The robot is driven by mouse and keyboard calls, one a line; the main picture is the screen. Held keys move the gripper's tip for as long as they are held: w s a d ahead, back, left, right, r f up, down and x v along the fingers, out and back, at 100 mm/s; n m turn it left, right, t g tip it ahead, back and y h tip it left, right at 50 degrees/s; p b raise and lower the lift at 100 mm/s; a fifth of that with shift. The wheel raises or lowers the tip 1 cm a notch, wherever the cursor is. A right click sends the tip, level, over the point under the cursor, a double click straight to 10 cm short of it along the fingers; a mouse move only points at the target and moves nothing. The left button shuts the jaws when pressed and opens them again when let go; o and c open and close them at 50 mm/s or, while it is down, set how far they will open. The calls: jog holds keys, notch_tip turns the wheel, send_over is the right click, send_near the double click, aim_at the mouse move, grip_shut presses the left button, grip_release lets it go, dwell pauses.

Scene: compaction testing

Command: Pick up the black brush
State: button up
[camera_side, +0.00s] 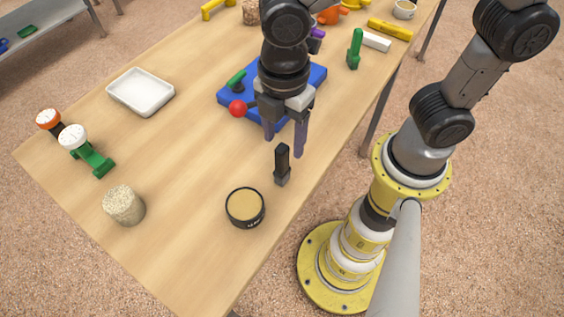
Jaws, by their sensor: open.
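The black brush (282,165) stands upright on the wooden table, near the edge on my base's side. It has a black handle and a greyish lower end. My gripper (284,146) is open, with its two fingers pointing down. In the picture the fingertips are just above and to either side of the brush's top. I cannot tell the exact height of the fingertips over the brush.
A round black tin (245,207) with a tan top sits left of and nearer than the brush. A white tray (141,91) and a stone-like cylinder (124,205) are left.

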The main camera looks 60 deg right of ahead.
aim_at(282, 171)
notch_tip(282, 171, down, 11)
jog(key=shift+w+r, duration=0.1)
grip_shut()
dwell(0.7)
